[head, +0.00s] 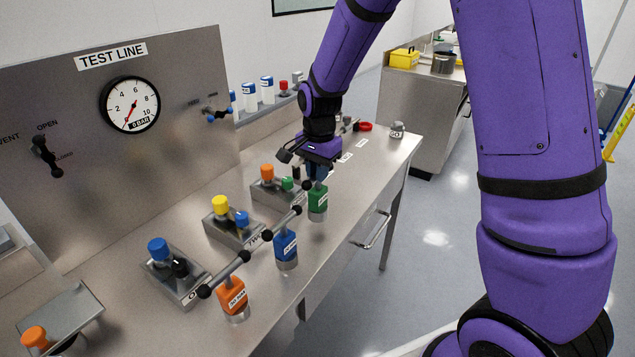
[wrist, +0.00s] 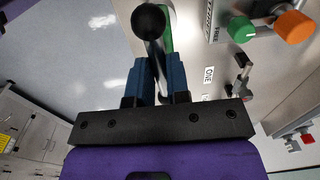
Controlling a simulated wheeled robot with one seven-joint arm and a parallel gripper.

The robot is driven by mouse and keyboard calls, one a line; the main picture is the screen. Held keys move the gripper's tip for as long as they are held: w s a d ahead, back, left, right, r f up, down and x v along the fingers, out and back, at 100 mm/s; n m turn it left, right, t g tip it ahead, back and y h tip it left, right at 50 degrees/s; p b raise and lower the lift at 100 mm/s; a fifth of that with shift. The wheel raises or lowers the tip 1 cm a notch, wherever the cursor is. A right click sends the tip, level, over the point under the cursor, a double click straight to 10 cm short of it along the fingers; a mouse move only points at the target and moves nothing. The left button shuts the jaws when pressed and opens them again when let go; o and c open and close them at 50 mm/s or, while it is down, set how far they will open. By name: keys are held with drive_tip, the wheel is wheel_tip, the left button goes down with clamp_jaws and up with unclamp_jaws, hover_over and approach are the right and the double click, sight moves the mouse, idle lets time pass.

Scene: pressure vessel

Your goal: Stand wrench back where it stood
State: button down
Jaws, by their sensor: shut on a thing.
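A green wrench (head: 318,198) with a white label and silver foot is upright at the right front of the bench. I cannot tell whether its foot touches the bench top. My gripper (head: 318,172) is above it, pointing down, shut on its upper part. In the wrist view the blue fingers (wrist: 158,62) close around it, with a black ball end (wrist: 148,21) and a strip of green (wrist: 167,38) beyond. A blue wrench (head: 286,248) and an orange wrench (head: 233,296) stand nearer, each with a black-ended crossbar.
Behind the wrenches are metal blocks with coloured knobs, one with orange and green knobs (head: 267,172). A panel with a gauge (head: 130,104) stands at the back left. A grey weight (head: 397,130) sits near the bench's far right corner.

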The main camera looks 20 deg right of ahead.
sight(318, 190)
drive_tip(key=shift+f, duration=1.85)
drive_tip(key=c, duration=1.1)
unclamp_jaws()
wheel_tip(318, 190, up, 11)
drive_tip(key=shift+s+d+r, duration=0.1)
drive_tip(key=shift+r, duration=0.05)
drive_tip(key=s+d+r+n+t, duration=0.2)
drive_tip(key=s+d+r+n, duration=0.25)
drive_tip(key=s+r, duration=0.9)
drive_tip(key=s+d+r+n+t, duration=0.1)
drive_tip(key=s+n, duration=0.2)
drive_tip(key=s, duration=0.4)
drive_tip(key=s+d+n+t, duration=0.1)
drive_tip(key=s+n, duration=0.2)
drive_tip(key=s, duration=0.5)
drive_tip(key=shift+s+d+r+t, duration=0.2)
drive_tip(key=shift+r+t, duration=0.2)
